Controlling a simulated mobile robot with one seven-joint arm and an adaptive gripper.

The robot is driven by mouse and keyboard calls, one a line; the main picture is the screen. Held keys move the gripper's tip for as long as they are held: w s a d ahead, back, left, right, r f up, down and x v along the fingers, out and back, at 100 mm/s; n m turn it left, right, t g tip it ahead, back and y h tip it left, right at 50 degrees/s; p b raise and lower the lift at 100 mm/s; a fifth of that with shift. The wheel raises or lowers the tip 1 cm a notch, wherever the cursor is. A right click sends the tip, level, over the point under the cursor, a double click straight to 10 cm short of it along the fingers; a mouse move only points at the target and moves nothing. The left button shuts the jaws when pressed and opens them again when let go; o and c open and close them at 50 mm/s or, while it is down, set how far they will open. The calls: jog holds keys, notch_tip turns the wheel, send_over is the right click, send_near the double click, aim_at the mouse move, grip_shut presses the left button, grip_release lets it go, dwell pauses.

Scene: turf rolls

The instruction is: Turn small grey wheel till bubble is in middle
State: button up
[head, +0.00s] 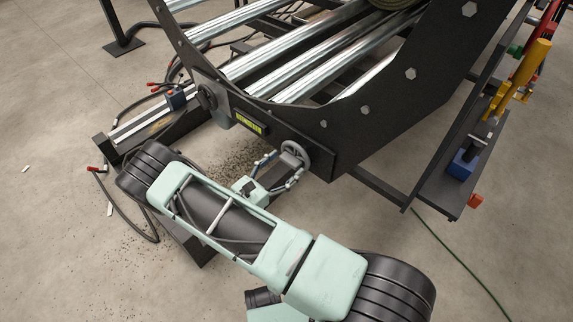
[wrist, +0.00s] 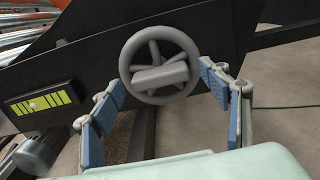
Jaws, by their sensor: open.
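The small grey wheel (head: 294,155) sits on the side of the black machine frame. It fills the upper middle of the wrist view (wrist: 159,65), with spokes and a thick grey bar across its hub. A yellow-green level (head: 249,122) is on the frame to the left of the wheel. In the wrist view the level (wrist: 40,100) shows dark marks and a pale spot left of its middle, probably the bubble. My gripper (wrist: 162,100) is open, its blue-padded fingers on either side of the wheel's lower part. No clear grip on the rim shows. The head view also shows my gripper (head: 279,171) at the wheel.
Shiny metal rollers (head: 320,75) lie inside the black frame (head: 385,115). A rail with coloured parts (head: 463,165) stands at the right. A black beam with cables (head: 145,125) is at the left. A green cable (head: 463,263) crosses the open floor at lower right.

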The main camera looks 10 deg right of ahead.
jog(key=shift+w+d, duration=0.35)
jog(key=shift+d, duration=0.15)
jog(key=c, duration=1.2)
jog(key=shift+o, duration=0.2)
jog(key=shift+n, duration=0.3)
jog(key=n, duration=0.4)
jog(key=shift+a+n, duration=0.1)
jog(key=shift+n, duration=2.5)
jog(key=shift+f, duration=0.1)
